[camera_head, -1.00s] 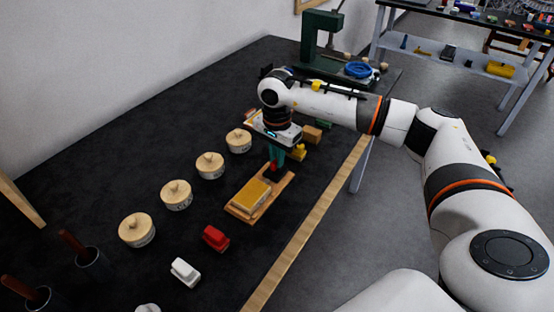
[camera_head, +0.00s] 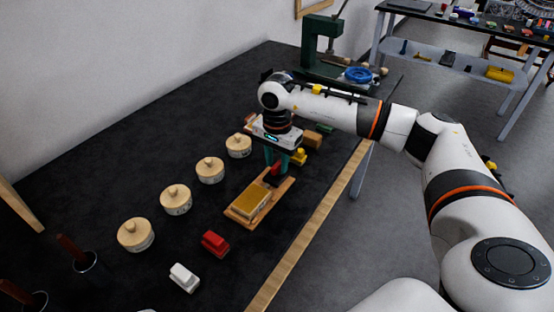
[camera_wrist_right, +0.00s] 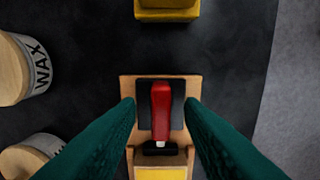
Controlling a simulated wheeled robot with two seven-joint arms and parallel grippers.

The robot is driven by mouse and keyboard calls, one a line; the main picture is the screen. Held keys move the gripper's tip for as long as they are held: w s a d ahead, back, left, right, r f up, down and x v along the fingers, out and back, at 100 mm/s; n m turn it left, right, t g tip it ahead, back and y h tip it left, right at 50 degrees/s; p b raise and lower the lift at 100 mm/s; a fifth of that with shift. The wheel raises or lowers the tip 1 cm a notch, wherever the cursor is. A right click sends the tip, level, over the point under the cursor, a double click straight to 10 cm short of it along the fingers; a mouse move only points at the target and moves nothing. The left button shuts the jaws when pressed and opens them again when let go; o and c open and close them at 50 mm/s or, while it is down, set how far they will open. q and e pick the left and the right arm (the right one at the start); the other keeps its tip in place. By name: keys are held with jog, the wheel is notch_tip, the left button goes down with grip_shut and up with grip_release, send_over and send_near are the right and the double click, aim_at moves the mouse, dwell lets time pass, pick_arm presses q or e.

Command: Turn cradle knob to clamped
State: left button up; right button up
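The cradle (camera_head: 233,213) is a wooden board on the black bench with a gold fragment (camera_head: 248,200) on its near part. Its red knob (camera_wrist_right: 161,108) is a narrow lever on a black plate at the board's far end. In the right wrist view the knob lies lengthwise, upright in the picture, with a pale tip toward the fragment. My right gripper (camera_wrist_right: 160,102) points down over it, open, with one green finger on each side and gaps between. In the head view the knob (camera_head: 275,170) shows between the fingers. My left gripper is out of view.
Several round tins with wooden lids (camera_head: 176,200) stand left of the cradle. A red block (camera_head: 215,243) and a white block (camera_head: 184,277) lie nearer. A yellow object (camera_head: 299,156) and a brown block (camera_head: 313,138) sit beyond the knob. A green press (camera_head: 312,45) stands at the back.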

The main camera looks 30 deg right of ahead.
aim_at(277, 164)
notch_tip(277, 164, up, 12)
jog(key=b, duration=0.1)
dwell(0.5)
dwell(0.5)
